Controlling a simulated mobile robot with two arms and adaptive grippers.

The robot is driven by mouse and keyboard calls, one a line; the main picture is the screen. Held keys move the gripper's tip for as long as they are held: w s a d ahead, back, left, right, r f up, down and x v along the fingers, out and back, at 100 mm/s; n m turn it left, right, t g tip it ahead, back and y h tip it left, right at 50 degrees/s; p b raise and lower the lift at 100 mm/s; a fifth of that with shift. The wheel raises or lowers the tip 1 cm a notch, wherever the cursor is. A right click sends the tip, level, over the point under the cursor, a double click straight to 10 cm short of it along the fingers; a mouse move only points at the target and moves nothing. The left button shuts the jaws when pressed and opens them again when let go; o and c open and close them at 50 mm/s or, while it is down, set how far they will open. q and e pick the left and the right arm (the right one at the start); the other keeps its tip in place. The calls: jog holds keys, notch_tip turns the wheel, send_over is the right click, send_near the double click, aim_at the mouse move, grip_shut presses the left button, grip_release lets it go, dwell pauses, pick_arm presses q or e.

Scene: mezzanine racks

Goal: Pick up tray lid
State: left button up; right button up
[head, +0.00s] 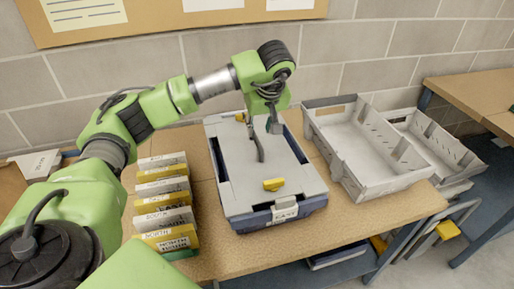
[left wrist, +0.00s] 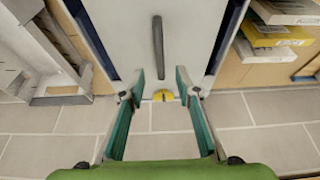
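The tray lid (head: 245,170) is a pale grey panel lying on a dark blue tray (head: 280,218) in the middle of the bench. A dark bar handle (head: 259,148) stands on the lid and shows in the left wrist view (left wrist: 158,46). A yellow latch (head: 274,184) is at the lid's front; another (left wrist: 163,95) is at its wall-side end. My left gripper (left wrist: 160,92) is open and empty, its green fingers spread apart. In the head view the left gripper (head: 265,124) hangs above the lid's rear part, close to the handle. My right gripper is out of view.
Rows of labelled yellow and white card boxes (head: 163,202) stand left of the tray. Empty grey crates (head: 360,150) stand to its right. A block wall (head: 340,45) with a notice board is close behind. A strip of bench in front is clear.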

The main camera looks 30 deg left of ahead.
aim_at(257, 139)
pick_arm(q)
jog(key=x, duration=0.2)
jog(key=shift+w+f, duration=0.15)
jog(key=shift+f, duration=0.15)
jog(key=shift+w+a+f, duration=0.15)
jog(key=shift+w+f, duration=0.05)
jog(key=shift+f, duration=0.1)
jog(key=shift+a+f+p, duration=0.25)
jog(key=shift+f+p, duration=0.35)
jog(key=shift+p, duration=0.25)
jog(key=p+x, duration=0.1)
jog(key=x, duration=0.2)
jog(key=shift+a+f, duration=0.15)
jog(key=shift+f, duration=0.05)
jog(key=shift+w+f, duration=0.1)
jog(key=shift+f, duration=0.1)
jog(key=shift+r, duration=0.1)
grip_shut()
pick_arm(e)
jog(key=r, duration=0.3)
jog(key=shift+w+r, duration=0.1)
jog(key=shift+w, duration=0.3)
